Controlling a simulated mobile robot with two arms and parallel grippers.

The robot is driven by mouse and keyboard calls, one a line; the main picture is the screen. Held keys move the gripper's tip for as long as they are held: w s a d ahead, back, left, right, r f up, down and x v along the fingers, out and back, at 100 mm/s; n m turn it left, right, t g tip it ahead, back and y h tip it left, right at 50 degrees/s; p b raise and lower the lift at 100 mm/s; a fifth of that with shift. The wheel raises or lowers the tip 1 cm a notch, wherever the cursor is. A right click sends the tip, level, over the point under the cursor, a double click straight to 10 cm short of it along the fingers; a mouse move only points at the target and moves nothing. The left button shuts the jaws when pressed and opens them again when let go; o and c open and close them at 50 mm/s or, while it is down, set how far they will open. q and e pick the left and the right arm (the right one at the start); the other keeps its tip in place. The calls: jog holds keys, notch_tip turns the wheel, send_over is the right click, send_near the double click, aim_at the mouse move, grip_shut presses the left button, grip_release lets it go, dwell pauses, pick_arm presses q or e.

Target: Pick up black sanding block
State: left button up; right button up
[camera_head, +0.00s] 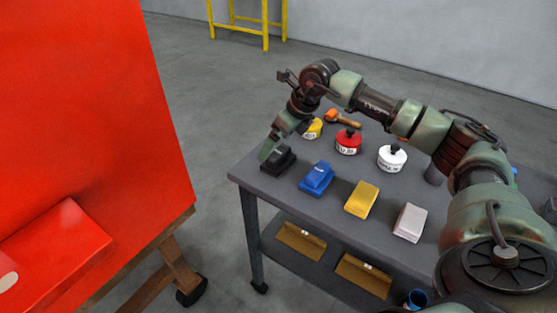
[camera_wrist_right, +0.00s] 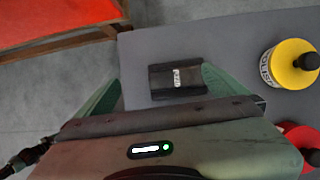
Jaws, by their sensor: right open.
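The black sanding block (camera_head: 278,159) sits at the far left corner of the grey table. In the right wrist view the black block (camera_wrist_right: 178,79) lies on the tabletop ahead of my right gripper, between the lines of its two green fingers. My right gripper (camera_head: 270,146) is open and hangs pointing down just above and beside the block. In the wrist view the gripper (camera_wrist_right: 160,92) holds nothing. Whether a finger touches the block cannot be told. My left gripper is not in view.
Blue (camera_head: 317,178), yellow (camera_head: 361,199) and white (camera_head: 410,222) blocks line the front of the table (camera_head: 290,187). Behind stand yellow (camera_head: 313,129), red (camera_head: 348,142) and white (camera_head: 392,157) round containers and an orange-headed tool (camera_head: 343,119). A red panel (camera_head: 90,110) stands left.

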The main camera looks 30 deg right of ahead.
aim_at(280, 153)
jog(key=shift+s+d+r+h, duration=0.1)
jog(key=shift+s+d+h, duration=0.1)
jog(key=shift+d, duration=0.4)
jog(key=shift+s+d+r+h, duration=0.1)
jog(key=shift+d+h, duration=0.1)
jog(key=shift+d, duration=0.4)
jog(key=shift+d+f, duration=0.2)
jog(key=x, duration=0.2)
jog(key=p+x, duration=0.1)
jog(key=x, duration=0.1)
jog(key=p+x, duration=0.1)
jog(key=x, duration=0.1)
jog(key=shift+s+a+f, duration=0.2)
jog(key=shift+f, duration=0.05)
jog(key=shift+w+f, duration=0.25)
jog(key=shift+f, duration=0.25)
jog(key=c, duration=1.2)
jog(key=shift+r, duration=0.15)
notch_tip(280, 153, up, 20)
jog(key=b, duration=0.2)
jog(key=shift+b, duration=0.3)
